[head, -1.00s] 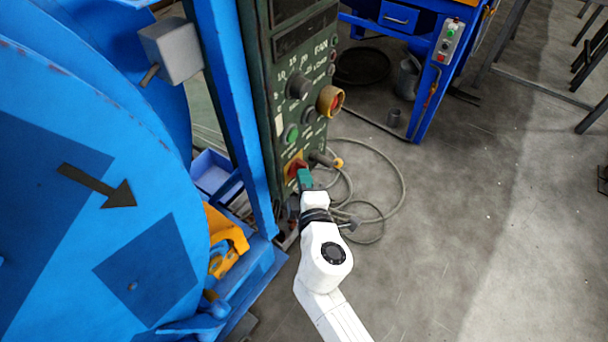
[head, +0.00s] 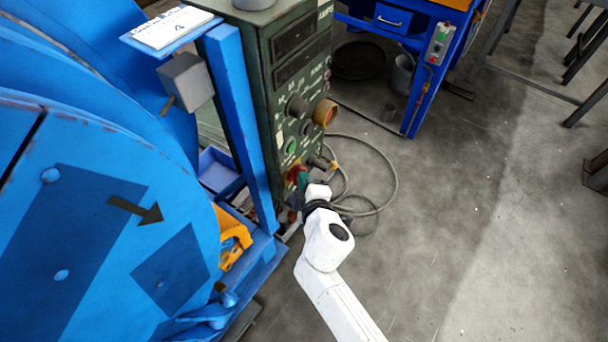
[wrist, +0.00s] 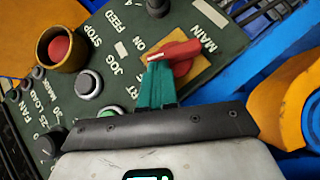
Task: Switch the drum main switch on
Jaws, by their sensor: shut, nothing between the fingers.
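The drum main switch (wrist: 184,50) is a red rotary handle on a yellow plate (wrist: 192,76), on the dark green control panel. MAIN and ON are lettered beside it in the wrist view. In the head view the switch (head: 292,173) is low on the panel, partly hidden by my gripper. My gripper (wrist: 156,70) has teal fingers, shut with nothing between them. Their tips are right at the red handle, on its left part in the wrist view; I cannot tell whether they touch it. The gripper also shows in the head view (head: 302,181).
A green button (wrist: 112,112) and a red button in a yellow collar (wrist: 61,48) are on the same panel. The big blue drum (head: 90,230) stands left. A cable (head: 394,180) loops on the floor. Floor to the right is open.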

